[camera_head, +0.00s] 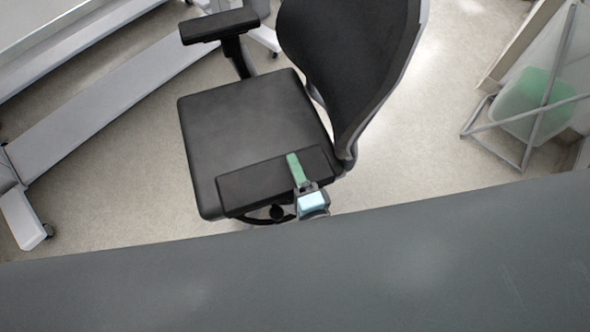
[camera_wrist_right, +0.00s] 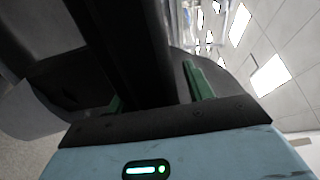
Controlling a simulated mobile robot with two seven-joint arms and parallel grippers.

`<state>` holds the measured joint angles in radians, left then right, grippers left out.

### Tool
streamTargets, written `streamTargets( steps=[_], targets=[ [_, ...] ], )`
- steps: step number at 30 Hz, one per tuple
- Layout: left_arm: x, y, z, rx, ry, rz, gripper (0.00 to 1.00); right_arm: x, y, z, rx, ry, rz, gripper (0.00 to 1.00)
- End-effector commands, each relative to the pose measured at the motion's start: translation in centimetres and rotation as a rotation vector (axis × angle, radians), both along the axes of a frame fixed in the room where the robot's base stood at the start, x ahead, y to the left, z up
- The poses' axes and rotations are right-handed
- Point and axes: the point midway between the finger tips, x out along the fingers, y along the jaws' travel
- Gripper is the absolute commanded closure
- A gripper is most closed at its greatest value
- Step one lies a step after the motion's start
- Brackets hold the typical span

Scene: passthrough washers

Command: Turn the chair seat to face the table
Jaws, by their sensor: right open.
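The black office chair has its seat (camera_head: 240,115) at the centre of the head view. Its backrest (camera_head: 350,60) stands on the right side, so the seat faces left in the picture. The table (camera_head: 50,35) is at the upper left, with its grey foot bar near the chair. My right gripper (camera_head: 296,170) is at the near armrest (camera_head: 245,187), with one green finger over its top. In the right wrist view, the green fingers are apart, with a dark chair part (camera_wrist_right: 130,50) between them. Whether they touch it cannot be told. My left gripper is not in view.
The far armrest (camera_head: 220,25) is close to the table's frame. A green-seated chair (camera_head: 533,100) with a metal frame stands at the right. Pale floor (camera_head: 420,150) is free between the two chairs. A castered foot (camera_head: 25,220) is at the left.

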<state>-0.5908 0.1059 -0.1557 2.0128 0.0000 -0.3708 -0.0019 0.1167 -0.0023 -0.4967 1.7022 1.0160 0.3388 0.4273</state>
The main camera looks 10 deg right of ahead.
Motion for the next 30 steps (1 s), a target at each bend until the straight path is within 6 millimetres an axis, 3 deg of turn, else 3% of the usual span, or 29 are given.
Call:
streamTargets(
  steps=[11,21,30],
  targets=[
    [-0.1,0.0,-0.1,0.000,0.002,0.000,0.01,-0.7,-0.2,0.0,0.000,0.000,-0.001,0.48],
    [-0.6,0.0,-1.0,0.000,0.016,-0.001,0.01,-5.7,-1.1,-0.2,0.000,0.003,0.001,0.48],
    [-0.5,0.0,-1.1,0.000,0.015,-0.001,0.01,-7.7,-1.5,0.0,0.000,0.000,0.000,0.48]
  ],
)
